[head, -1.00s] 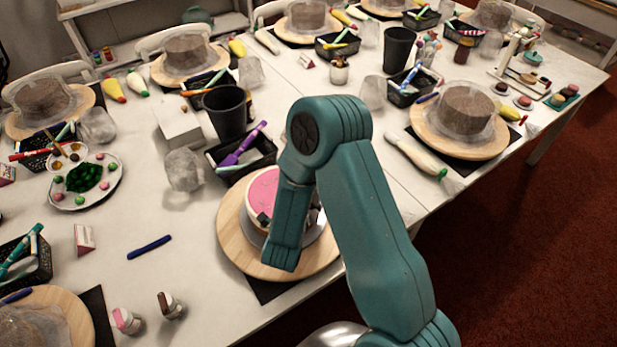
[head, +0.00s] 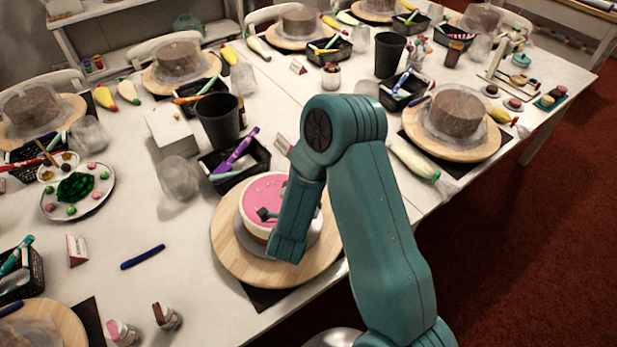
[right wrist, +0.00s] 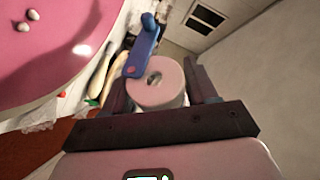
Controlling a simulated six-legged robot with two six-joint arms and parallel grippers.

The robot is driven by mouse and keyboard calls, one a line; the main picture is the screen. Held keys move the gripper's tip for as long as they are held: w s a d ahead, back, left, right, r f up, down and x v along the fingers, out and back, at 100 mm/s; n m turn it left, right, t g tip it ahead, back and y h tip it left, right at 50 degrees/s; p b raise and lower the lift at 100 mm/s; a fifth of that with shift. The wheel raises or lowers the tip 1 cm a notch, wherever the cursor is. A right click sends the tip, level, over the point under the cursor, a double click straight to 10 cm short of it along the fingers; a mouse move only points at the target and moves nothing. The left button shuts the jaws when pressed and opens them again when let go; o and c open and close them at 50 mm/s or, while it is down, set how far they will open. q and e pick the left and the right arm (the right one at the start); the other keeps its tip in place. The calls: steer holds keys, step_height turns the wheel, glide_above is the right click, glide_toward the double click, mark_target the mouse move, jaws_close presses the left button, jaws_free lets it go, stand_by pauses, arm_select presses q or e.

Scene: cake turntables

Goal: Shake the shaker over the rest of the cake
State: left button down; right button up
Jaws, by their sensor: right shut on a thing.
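The cake (head: 265,190) has a flat pink top and white side. It stands on a round wooden turntable (head: 228,248) near the table's front edge. My right arm reaches over it in the head view, and its forearm hides part of the cake and most of the gripper. In the right wrist view my right gripper (right wrist: 163,100) is shut on a pale pink shaker (right wrist: 157,95), whose round end has a hole. The cake's pink top (right wrist: 50,50) fills the left of that view, with small pale beads on it. My left gripper is not in view.
Behind the cake are a black tray (head: 222,186) with a purple tool and a black cup (head: 220,118). A blue pen (head: 142,257) lies on open table. Other cakes on turntables line the table.

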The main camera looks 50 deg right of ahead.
steer(key=shift+s+d+r, duration=0.1)
steer(key=shift+d+r, duration=0.15)
steer(key=shift+d, duration=0.1)
steer(key=shift+a+f, duration=0.1)
steer(key=shift+f, duration=0.15)
steer(key=shift+a, duration=0.15)
steer(key=shift+w+a+r+n+b, duration=0.15)
steer(key=shift+w+n+b, duration=0.05)
steer(key=shift+n+b, duration=0.2)
steer(key=shift+s, duration=0.15)
steer(key=shift+d+r, duration=0.1)
steer(key=shift+d, duration=0.15)
steer(key=shift+w+d+f+m, duration=0.25)
steer(key=shift+w+d+m, duration=0.35)
steer(key=shift+w+d, duration=0.25)
